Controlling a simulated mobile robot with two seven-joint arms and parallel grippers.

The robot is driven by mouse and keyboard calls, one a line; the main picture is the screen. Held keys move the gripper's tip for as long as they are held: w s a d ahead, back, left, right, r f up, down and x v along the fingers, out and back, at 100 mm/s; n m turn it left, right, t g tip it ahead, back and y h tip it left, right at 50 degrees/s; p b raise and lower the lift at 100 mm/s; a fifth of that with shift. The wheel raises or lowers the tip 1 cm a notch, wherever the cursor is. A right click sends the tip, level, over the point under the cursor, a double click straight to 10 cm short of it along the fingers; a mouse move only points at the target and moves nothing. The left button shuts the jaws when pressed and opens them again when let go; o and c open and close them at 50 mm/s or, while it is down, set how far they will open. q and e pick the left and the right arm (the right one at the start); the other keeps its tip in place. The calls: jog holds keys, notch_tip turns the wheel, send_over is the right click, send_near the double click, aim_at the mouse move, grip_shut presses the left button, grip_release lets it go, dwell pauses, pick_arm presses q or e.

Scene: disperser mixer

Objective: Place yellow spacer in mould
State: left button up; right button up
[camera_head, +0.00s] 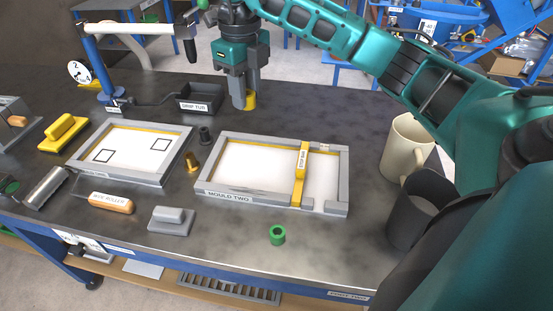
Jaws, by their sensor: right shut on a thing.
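My right gripper (245,91) reaches in from the upper right with its fingers pointing down. It is shut on the yellow spacer (250,99), a small ring partly hidden by the fingers, just right of the drip tub. I cannot tell whether the spacer touches the table. Mould two (228,197), a grey frame with a pale floor, lies in front of the gripper. A yellow stop bar (299,174) crosses its right part. A second framed mould (139,181) lies to the left, with two black square outlines inside. My left gripper is not in view.
The black drip tub (200,97) stands at the back. A black spacer (204,136) and a brass piece (193,162) stand between the moulds. A green spacer (277,235) is in front.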

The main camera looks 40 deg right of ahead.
jog(key=m, duration=0.2)
jog(key=d+r+m, duration=0.1)
jog(key=m, duration=0.1)
jog(key=shift+w+d, duration=0.15)
jog(key=shift+w, duration=0.05)
jog(key=shift+f+m, duration=0.1)
jog(key=shift+m, duration=0.2)
send_over(256, 164)
notch_tip(256, 164, down, 15)
jog(key=shift+r, duration=0.1)
jog(key=shift+f+b, duration=0.4)
jog(key=shift+f, duration=2)
jog(key=shift+f, duration=0.1)
jog(key=shift+f, duration=0.15)
jog(key=o, duration=1)
